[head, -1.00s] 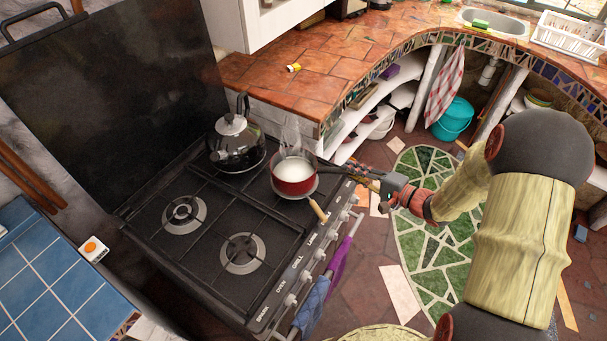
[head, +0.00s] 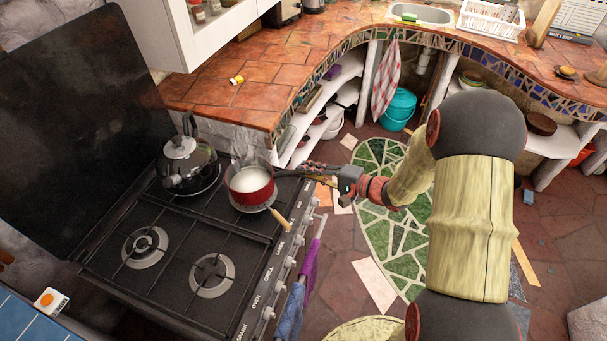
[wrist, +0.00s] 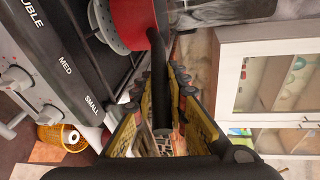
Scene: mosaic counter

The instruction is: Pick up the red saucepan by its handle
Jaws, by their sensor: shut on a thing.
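The red saucepan (head: 250,187) holds white liquid and steams at the back right of the black stove. It sits level over a round grey plate with a wooden handle (head: 280,219); I cannot tell whether there is a gap between them. Its dark handle points right, into my gripper (head: 306,172). In the wrist view my gripper (wrist: 164,75) has its yellow-lined fingers shut on the dark handle (wrist: 158,60), which runs between them. The pan's red side (wrist: 135,22) shows at the top there, with the perforated grey plate (wrist: 105,28) beside it.
A steel kettle (head: 188,165) stands close left of the pan. The stove's knobs (head: 290,262) line its front edge, where purple and blue cloths hang. A tiled counter (head: 225,95) is behind, with a white cabinet above. The two front burners are empty.

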